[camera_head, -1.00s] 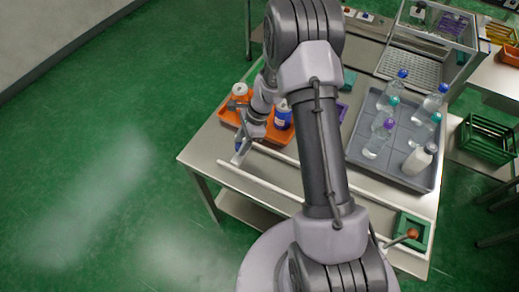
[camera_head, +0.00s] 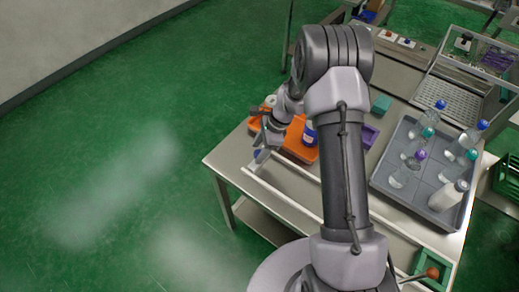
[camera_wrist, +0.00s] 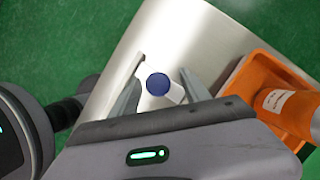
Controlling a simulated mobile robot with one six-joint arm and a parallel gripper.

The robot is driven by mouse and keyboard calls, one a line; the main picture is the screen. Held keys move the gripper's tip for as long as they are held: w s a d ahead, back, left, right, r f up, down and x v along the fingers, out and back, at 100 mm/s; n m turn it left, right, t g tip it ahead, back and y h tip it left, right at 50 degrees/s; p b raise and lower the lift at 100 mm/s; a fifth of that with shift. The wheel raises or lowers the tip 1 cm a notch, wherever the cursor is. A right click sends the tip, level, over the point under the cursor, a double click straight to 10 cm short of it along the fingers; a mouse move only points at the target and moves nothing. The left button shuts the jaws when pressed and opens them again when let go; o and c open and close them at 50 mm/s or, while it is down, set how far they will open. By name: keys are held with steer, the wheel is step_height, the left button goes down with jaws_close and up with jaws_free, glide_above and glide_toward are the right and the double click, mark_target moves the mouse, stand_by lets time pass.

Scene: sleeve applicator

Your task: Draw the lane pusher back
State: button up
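The lane is a pair of white rails (camera_head: 283,197) along the table's near left side. At its far left end is a white piece with a round blue knob (camera_wrist: 157,84), which I take to be the lane pusher; the blue knob also shows small in the head view (camera_head: 257,155). My gripper (camera_wrist: 162,64) points down over it. Its two fingers are apart, one on each side of the knob and white piece. A narrow gap seems to show by the right finger; contact at the left finger is unclear. My arm hides part of the lane.
An orange tray (camera_wrist: 246,80) with an orange-and-white bottle (camera_wrist: 290,108) stands close to the right of my gripper. A grey tray (camera_head: 383,182) of several bottles is farther right. A green square holder (camera_head: 421,266) with an orange ball is at the near right corner.

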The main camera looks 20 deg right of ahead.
steer(key=w+p+v, duration=0.1)
steer(key=p+v, duration=0.3)
steer(key=v, duration=1.3)
steer(key=shift+s+r, duration=0.25)
steer(key=shift+s, duration=0.25)
steer(key=s+a+r+n+t+h+b, duration=0.2)
steer(key=s+a+r+n+b, duration=0.3)
steer(key=s+a+r+n, duration=0.35)
steer(key=s+a+r+n+t+b, duration=0.1)
steer(key=s+n+b, duration=0.1)
steer(key=s, duration=0.6)
steer(key=s+a+r+n+t+b, duration=0.1)
steer(key=s+n+t+b, duration=0.1)
steer(key=s, duration=0.6)
steer(key=shift+s+n+h+b, duration=0.35)
steer(key=shift+n+b, duration=0.2)
steer(key=shift+n, duration=0.7)
